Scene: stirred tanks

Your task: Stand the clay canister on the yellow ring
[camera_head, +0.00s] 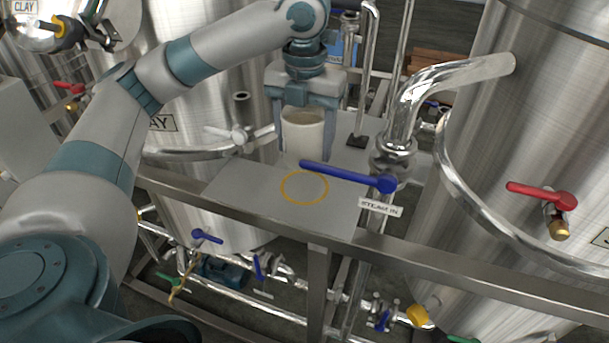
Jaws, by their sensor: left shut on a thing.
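The clay canister (302,137) is a pale grey-beige, upright cylinder with an open top. My left gripper (307,118) comes down from above and is shut on it, one finger at each side. The canister shows just behind the yellow ring (304,203), a thin circle marked on a grey metal shelf (240,197). The ring is empty. I cannot tell whether the canister's bottom touches the shelf. My right gripper is not in view.
A blue-handled valve lever (345,175) on the steam pipe reaches over the shelf close to the ring's upper right. A steel frame rail (425,258) runs along the front. Large steel tanks (545,130) stand at both sides.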

